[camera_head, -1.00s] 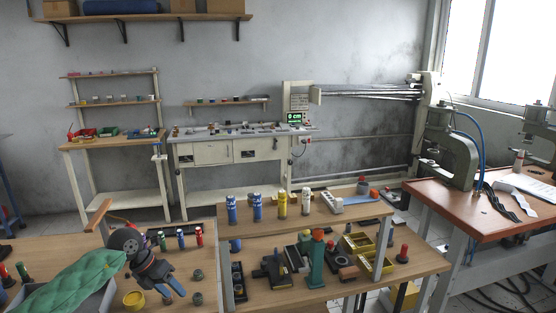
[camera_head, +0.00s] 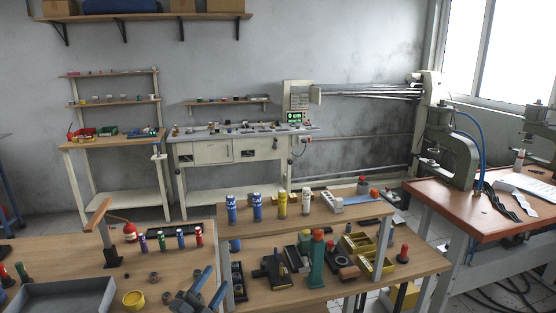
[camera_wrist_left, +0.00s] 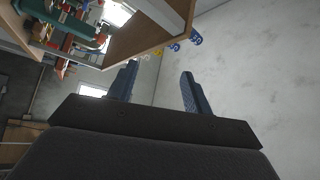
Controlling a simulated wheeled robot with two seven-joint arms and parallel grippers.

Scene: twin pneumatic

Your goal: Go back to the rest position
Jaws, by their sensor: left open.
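My left gripper (camera_head: 206,286) is at the bottom edge of the head view, in front of the near left table, with its blue fingers pointing up and apart. In the left wrist view the two fingers (camera_wrist_left: 158,82) stand apart with nothing between them. That view is tilted, with a table and grey wall beyond the fingers. Most of my left arm is out of the head view. My right gripper is in neither view.
A grey tray (camera_head: 62,297) and a yellow cup (camera_head: 134,300) are left of the gripper. Several small coloured cans (camera_head: 180,239) stand behind it. The table (camera_head: 270,298) to the right holds a green press-like tool (camera_head: 317,262) and dark fixtures. Taller cans (camera_head: 257,206) stand on the raised shelf.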

